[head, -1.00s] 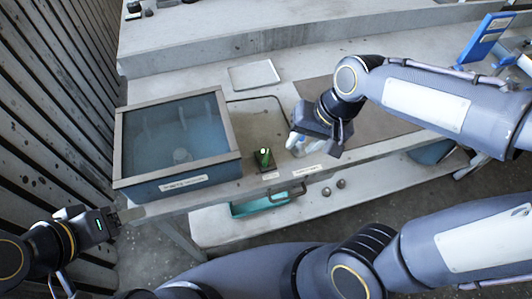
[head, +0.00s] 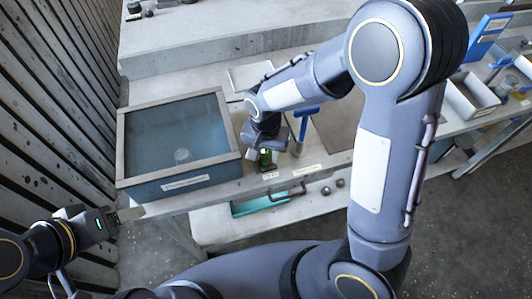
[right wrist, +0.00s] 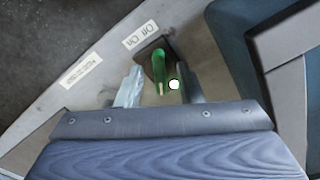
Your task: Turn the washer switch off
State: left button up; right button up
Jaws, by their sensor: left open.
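The washer switch is a green lever on a dark base (head: 265,160), at the front edge of the bench beside the washer box (head: 183,183). The green lever (right wrist: 159,72) also shows in the right wrist view, next to a small "Off On" label (right wrist: 141,34). Which side the lever leans to I cannot tell. My right gripper (head: 266,148) is right above the switch. In the right wrist view its two fingers (right wrist: 160,88) are apart, one on each side of the lever; contact is not clear. My left gripper (head: 130,213) is open and empty, left of the washer's front corner.
A blue-topped item (head: 306,111) stands just right of my right gripper. A drawer handle (head: 288,193) is below the bench edge. A white tray (head: 470,98) stands farther right. The slatted wall is close on the left.

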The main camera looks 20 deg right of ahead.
jog(key=shift+f, duration=0.45)
grip_shut()
jog(key=shift+n, duration=0.4)
jog(key=shift+n+b, duration=0.5)
jog(key=shift+n, duration=0.4)
jog(key=n+b, duration=0.1)
jog(key=n, duration=0.2)
jog(key=shift+d+n, duration=0.15)
jog(key=shift+n, duration=0.15)
jog(key=n+b, duration=0.1)
jog(key=n, duration=0.4)
jog(key=shift+d+n, duration=0.15)
jog(key=shift+n, duration=0.15)
jog(key=shift+r, duration=0.1)
